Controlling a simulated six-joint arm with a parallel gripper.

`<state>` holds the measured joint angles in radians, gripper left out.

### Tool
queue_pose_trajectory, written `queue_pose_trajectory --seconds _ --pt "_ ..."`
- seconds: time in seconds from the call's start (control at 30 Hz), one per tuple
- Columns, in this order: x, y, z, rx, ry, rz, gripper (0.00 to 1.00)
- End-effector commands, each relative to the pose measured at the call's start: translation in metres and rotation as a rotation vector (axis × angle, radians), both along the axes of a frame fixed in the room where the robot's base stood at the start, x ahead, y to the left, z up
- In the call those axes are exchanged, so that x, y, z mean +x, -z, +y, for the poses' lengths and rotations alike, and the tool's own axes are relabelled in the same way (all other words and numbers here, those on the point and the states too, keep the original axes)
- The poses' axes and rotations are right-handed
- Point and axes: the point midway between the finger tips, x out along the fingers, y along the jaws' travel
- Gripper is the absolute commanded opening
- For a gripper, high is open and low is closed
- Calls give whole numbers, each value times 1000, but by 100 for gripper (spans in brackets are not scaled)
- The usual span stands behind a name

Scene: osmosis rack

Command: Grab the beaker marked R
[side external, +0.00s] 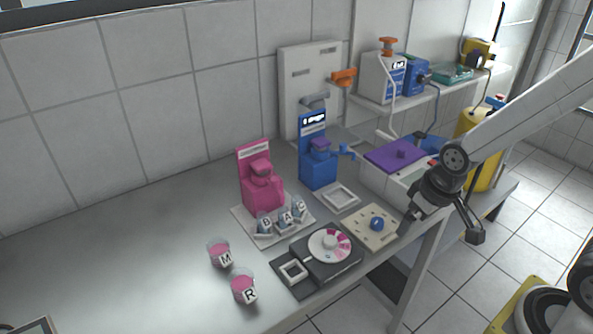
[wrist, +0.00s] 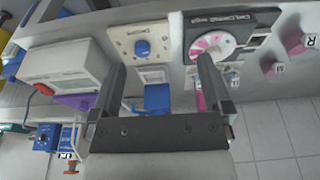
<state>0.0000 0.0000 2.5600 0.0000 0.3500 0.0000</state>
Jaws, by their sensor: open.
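The beaker marked R (side external: 243,287) stands upright on the grey bench near its front edge, with pink contents and a black R on a white label. It also shows at the right edge of the wrist view (wrist: 296,45). A similar beaker marked M (side external: 218,252) stands just behind it; it appears in the wrist view (wrist: 272,68). My gripper (side external: 440,232) is open and empty, well to the right of both beakers, beyond the beige knob panel. Its two fingers (wrist: 162,70) are spread in the wrist view, with nothing between them.
A black dial device (side external: 318,266) with a square holder lies between my gripper and beaker R. A beige panel with a blue knob (side external: 367,228) is nearer my gripper. Pink (side external: 260,190) and blue (side external: 316,165) machines stand behind, with small lettered bottles (side external: 282,219).

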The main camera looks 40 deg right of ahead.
Motion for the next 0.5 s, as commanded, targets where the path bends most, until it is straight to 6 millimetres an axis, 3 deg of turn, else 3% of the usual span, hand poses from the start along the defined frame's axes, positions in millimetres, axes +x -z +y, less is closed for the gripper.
queue_pose_trajectory --seconds 0.27,0.5 --pt "0 1 2 -10 -25 10 100" --pt "0 13 12 -96 -228 87 100"
